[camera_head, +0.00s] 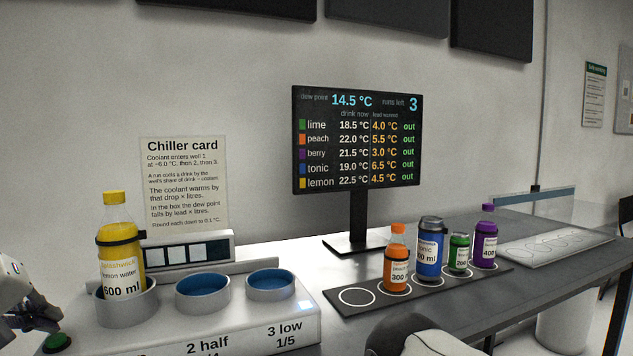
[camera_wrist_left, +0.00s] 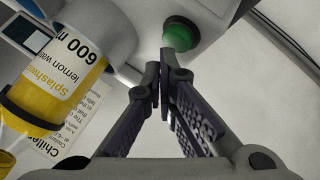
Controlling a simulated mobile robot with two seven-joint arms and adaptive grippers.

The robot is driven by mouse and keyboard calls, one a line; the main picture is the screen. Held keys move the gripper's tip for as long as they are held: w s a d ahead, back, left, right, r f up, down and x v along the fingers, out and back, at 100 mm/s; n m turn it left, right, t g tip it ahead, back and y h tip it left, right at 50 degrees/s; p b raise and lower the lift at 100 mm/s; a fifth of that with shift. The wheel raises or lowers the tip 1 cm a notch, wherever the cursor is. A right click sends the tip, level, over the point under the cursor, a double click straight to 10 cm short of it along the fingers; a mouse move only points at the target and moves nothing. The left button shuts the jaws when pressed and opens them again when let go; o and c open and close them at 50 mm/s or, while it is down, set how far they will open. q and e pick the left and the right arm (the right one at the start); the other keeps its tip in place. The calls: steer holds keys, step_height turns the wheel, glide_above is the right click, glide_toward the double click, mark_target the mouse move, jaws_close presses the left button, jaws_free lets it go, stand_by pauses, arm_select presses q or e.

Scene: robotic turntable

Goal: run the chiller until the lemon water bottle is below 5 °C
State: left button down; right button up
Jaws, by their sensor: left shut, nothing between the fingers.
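The lemon water bottle (camera_head: 121,262), yellow with a dark band and marked 600 ml, stands upright in the leftmost well (camera_head: 148,301) of the white chiller (camera_head: 250,323). It also shows in the left wrist view (camera_wrist_left: 62,80). The middle well (camera_head: 202,290) and the right well (camera_head: 270,284) are empty. My left gripper (camera_head: 45,322) is at the left edge, shut and empty. In the left wrist view its fingertips (camera_wrist_left: 160,70) are just short of the green button (camera_wrist_left: 180,36); contact is not clear. The button also shows in the head view (camera_head: 57,342).
The screen (camera_head: 357,140) reads dew point 14.5 °C, runs left 3, lemon 22.5 °C, lead 4.5 °C, "out". A chiller card (camera_head: 186,185) hangs behind. Orange (camera_head: 397,262), blue (camera_head: 429,252), green (camera_head: 459,254) and purple (camera_head: 486,240) drinks stand on a dark strip (camera_head: 350,312).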

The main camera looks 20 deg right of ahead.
mark_target(49, 338)
arm_select(q)
steer(key=shift+r, duration=0.1)
step_height(49, 338, up, 6)
steer(key=shift+f, duration=0.1)
stand_by(0.8)
